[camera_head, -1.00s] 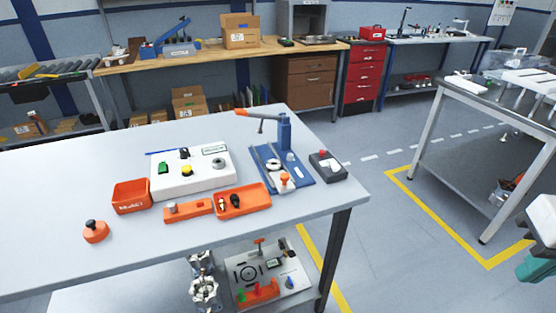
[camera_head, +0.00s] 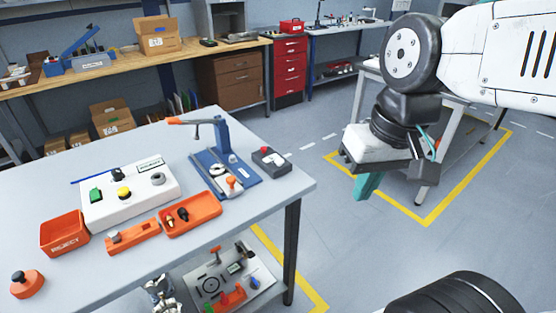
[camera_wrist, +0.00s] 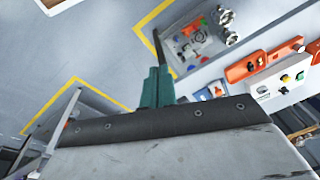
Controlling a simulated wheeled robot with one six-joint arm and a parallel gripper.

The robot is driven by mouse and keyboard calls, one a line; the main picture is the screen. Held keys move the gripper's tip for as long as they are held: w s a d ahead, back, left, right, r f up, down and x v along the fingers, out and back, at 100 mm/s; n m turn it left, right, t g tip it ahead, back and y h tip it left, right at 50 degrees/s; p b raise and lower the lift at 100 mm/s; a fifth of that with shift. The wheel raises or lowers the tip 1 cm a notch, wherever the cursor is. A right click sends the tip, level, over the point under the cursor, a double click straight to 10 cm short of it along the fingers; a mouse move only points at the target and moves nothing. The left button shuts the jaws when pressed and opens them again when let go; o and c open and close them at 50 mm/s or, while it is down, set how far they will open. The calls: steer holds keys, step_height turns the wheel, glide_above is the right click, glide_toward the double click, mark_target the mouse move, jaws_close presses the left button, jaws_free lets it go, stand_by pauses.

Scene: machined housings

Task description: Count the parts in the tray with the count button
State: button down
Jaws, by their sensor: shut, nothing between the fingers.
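An orange tray (camera_head: 197,226) holds a brass-coloured part (camera_head: 170,220) and a dark part (camera_head: 182,213). It lies on the grey table in front of a white box (camera_head: 108,206). The box carries a green button (camera_head: 95,195), a yellow button (camera_head: 124,192) and a grey round knob (camera_head: 158,179). I cannot read which is the count button. My gripper (camera_head: 367,187) hangs in the air right of the table, well apart from these things, with teal fingers together and empty. The fingers also show in the wrist view (camera_wrist: 157,86).
An orange REJECT bin (camera_head: 65,235) and an orange-and-black knob (camera_head: 27,284) are at the left. A blue clamp fixture (camera_head: 225,172) and a dark box with a red button (camera_head: 270,160) stand at the right. A lower shelf holds a grey plate fixture (camera_head: 222,278).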

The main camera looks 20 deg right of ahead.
steer(key=w+a+m+y, duration=0.3)
steer(key=w+a, duration=0.1)
steer(key=w, duration=0.4)
steer(key=m+t, duration=0.6)
steer(key=m, duration=1.1)
glide_above(279, 161)
steer(key=d, duration=0.1)
step_height(279, 161, down, 7)
steer(key=shift+s+y, duration=0.15)
steer(key=shift+y, duration=0.25)
steer(key=shift+f, duration=0.1)
steer(key=shift+f, duration=4.35)
steer(key=shift+f, duration=0.4)
